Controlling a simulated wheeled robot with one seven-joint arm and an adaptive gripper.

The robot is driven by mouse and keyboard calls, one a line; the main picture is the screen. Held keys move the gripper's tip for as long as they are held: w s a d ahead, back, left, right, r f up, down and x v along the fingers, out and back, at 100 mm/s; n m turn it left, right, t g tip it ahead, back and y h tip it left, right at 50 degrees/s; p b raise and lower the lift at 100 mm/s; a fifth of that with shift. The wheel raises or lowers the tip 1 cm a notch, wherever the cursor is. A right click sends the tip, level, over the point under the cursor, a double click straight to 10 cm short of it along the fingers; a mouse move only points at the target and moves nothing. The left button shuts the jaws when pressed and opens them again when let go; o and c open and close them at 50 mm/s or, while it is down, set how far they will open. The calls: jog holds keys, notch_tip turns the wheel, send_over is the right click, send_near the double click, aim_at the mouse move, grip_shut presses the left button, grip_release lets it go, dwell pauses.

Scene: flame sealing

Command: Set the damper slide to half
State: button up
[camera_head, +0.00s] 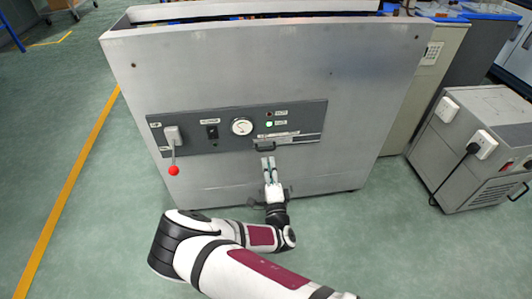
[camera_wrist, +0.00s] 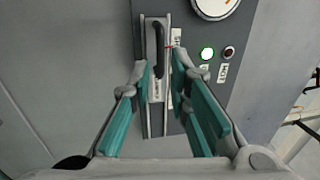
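The damper slide's black handle (camera_head: 265,147) sits near the left end of its horizontal track (camera_head: 300,139) on the dark control panel. In the wrist view the track runs up and down, and the handle (camera_wrist: 159,50) is near its upper end. A thin red mark shows beside the handle. My gripper (camera_head: 268,159) is just below the handle in the head view. In the wrist view its teal-padded fingers (camera_wrist: 158,68) are apart, with the handle seen between and beyond their tips. I see no clear contact, and the gap in depth is hard to judge.
The panel (camera_head: 225,140) also carries a round gauge (camera_head: 242,126), a black switch (camera_head: 213,132), a lever with a red ball (camera_head: 174,170) and a lit green lamp (camera_head: 269,124). A grey unit (camera_head: 475,150) stands right. The green floor at left is clear.

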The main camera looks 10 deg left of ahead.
aim_at(266, 150)
jog(key=b+x, duration=0.2)
jog(key=x, duration=0.5)
jog(key=shift+c, duration=0.4)
grip_shut()
